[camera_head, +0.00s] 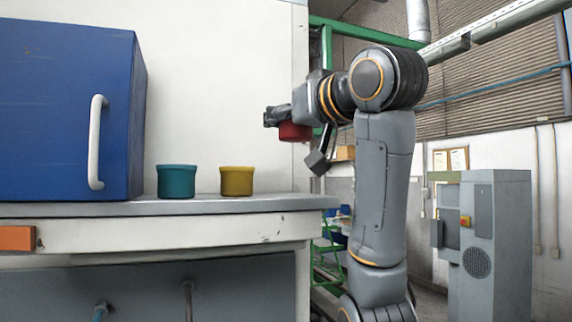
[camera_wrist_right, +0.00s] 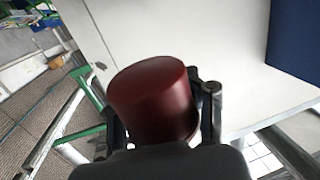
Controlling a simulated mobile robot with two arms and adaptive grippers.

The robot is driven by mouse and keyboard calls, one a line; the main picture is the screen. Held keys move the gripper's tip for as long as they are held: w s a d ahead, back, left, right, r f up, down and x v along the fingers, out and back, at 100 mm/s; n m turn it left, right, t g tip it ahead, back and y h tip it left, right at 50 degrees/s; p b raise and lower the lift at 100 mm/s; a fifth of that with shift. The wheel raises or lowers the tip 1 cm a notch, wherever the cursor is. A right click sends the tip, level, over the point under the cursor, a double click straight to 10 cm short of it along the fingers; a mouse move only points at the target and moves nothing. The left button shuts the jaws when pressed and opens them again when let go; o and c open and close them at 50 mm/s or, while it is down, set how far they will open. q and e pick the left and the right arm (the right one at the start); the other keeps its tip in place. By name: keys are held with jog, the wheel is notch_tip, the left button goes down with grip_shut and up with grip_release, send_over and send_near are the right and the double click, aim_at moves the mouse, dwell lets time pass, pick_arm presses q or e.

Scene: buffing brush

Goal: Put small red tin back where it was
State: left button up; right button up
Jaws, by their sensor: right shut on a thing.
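The small red tin (camera_head: 293,131) is held in my right gripper (camera_head: 283,120), above and to the right of the yellow tin in the head view. In the right wrist view the red tin (camera_wrist_right: 152,97) sits between the two fingers of my right gripper (camera_wrist_right: 162,112), which is shut on it. The gripper's fingers hide part of the tin in the head view. The tin is clear of the counter (camera_head: 225,206). My left gripper is not in view.
A teal tin (camera_head: 176,181) and a yellow tin (camera_head: 237,181) stand on the counter. A blue cabinet (camera_head: 65,110) with a white handle stands at left. The counter's right end, right of the yellow tin, is clear. A grey machine (camera_head: 490,245) stands far right.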

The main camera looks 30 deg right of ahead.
jog(key=w+f, duration=0.1)
jog(key=w+d+f, duration=0.1)
jog(key=f, duration=0.1)
jog(key=w+d+f, duration=0.1)
jog(key=shift+d+f+p, duration=0.15)
jog(key=shift+f+p, duration=0.05)
jog(key=shift+p, duration=0.15)
jog(key=shift+d+f, duration=0.1)
jog(key=shift+f, duration=0.1)
jog(key=shift+d+f, duration=0.1)
jog(key=shift+f, duration=0.1)
jog(key=shift+w+f, duration=0.2)
jog(key=shift+f, duration=1)
jog(key=shift+d+f, duration=0.1)
jog(key=shift+f, duration=0.45)
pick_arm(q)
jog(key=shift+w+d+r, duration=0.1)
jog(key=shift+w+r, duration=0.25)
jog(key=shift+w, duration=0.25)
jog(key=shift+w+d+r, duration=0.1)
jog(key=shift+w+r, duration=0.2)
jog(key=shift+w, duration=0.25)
pick_arm(e)
jog(key=shift+r, duration=0.1)
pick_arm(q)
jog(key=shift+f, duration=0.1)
pick_arm(e)
jog(key=shift+s, duration=0.1)
